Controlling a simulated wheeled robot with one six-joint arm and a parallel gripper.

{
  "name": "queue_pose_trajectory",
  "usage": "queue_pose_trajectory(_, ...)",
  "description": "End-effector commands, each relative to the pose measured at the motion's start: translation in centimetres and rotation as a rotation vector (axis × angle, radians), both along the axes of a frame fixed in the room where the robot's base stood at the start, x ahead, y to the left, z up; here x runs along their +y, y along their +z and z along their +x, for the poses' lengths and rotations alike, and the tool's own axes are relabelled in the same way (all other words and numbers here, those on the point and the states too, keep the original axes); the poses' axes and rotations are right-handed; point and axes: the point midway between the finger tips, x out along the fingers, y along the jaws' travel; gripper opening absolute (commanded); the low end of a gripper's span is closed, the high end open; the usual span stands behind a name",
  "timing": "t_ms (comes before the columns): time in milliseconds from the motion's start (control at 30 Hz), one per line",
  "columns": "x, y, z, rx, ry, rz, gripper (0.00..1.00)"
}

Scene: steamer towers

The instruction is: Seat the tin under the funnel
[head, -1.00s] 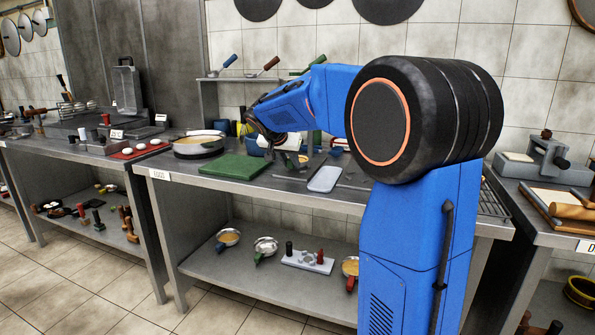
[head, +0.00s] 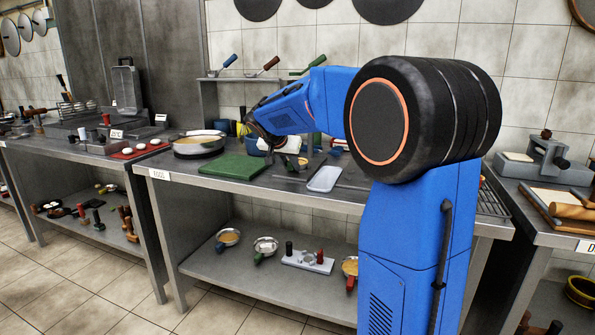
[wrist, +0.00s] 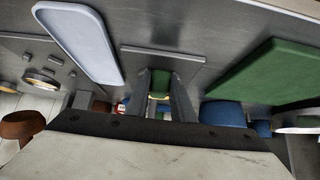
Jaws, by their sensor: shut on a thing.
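In the wrist view my gripper (wrist: 160,98) is shut on a small green thing (wrist: 160,82) with a yellowish rim below it; I cannot tell if this is the tin. In the head view my gripper (head: 287,152) is over the back of the middle bench, mostly hidden by its own arm. A metal ring-like fixture with a pale round face (wrist: 42,80) stands left of my gripper in the wrist view. A pale round thing (head: 303,162) shows beside my gripper in the head view. I cannot clearly make out the funnel.
A pale blue tray (head: 325,178) and a green board (head: 237,167) lie on the bench (head: 205,186). A pan (head: 199,146) stands at its left end. A blue vessel (wrist: 222,112) is right of my gripper in the wrist view.

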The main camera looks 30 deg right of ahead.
Motion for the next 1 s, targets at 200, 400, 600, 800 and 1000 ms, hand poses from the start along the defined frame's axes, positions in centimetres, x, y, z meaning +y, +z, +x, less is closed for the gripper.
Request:
queue_pose_trajectory(200, 0.0, -0.21, -0.01, 0.0, 0.0, 0.0, 0.0)
queue_pose_trajectory(400, 0.0, -0.4, 0.0, 0.0, 0.0, 0.0, 0.0)
queue_pose_trajectory(600, 0.0, -0.59, -0.01, 0.0, 0.0, 0.0, 0.0)
queue_pose_trajectory(800, 0.0, -0.63, -0.01, 0.0, 0.0, 0.0, 0.26)
queue_pose_trajectory(1000, 0.0, -0.62, 0.0, 0.0, 0.0, 0.0, 0.43)
